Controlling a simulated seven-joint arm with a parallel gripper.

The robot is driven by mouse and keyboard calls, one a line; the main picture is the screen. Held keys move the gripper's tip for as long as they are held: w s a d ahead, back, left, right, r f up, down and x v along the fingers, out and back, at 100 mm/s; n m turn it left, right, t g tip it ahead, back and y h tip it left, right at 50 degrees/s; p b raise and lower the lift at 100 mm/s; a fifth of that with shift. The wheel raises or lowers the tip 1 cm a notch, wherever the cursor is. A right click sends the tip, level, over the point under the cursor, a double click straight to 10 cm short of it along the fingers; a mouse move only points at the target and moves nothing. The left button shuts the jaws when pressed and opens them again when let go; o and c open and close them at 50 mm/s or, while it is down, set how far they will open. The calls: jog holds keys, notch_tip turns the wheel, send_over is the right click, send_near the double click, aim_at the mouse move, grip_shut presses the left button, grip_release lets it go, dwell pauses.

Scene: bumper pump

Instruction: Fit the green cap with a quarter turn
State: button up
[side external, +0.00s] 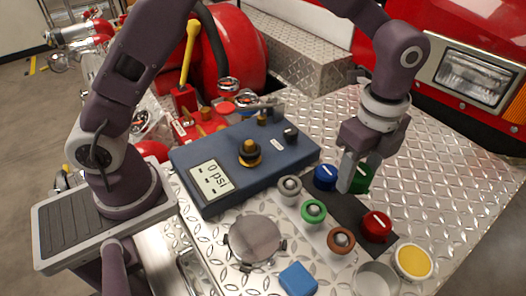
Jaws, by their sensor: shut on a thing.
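The dark green cap (363,179) is at the tips of my gripper (355,178), partly hidden behind the near finger. My gripper points down and is shut on this cap. I cannot tell whether the cap still touches the surface below. A blue cap (325,177) sits just left of it. A red cap (376,226) with a white bar sits to the front right on a dark mat (349,209). Left of the mat is a row of fittings: a grey one (290,187), a green-ringed one (313,212) and a brown one (340,240), all uncovered.
A blue panel (226,152) with a "0 psi" display (211,181) and a yellow-black knob (250,152) stands left. A round grey lid (254,239), a blue block (298,279) and a yellow-topped tin (413,262) lie in front. Bare diamond plate (455,190) is at right.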

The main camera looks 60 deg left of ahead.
dwell(0.4)
jog(key=s+a+r+n, duration=0.2)
jog(key=a, duration=0.4)
jog(key=s+a+r+n, duration=0.1)
jog(key=a+r, duration=0.2)
jog(key=a, duration=0.3)
jog(key=n, duration=0.4)
send_near(249, 142)
jog(key=shift+w+d+f, duration=0.15)
jog(key=shift+w+f, duration=0.05)
jog(key=shift+w, duration=0.05)
jog(key=shift+s+f, duration=0.2)
jog(key=shift+s, duration=0.05)
jog(key=shift+f, duration=2.2)
jog(key=shift+f, duration=1.6)
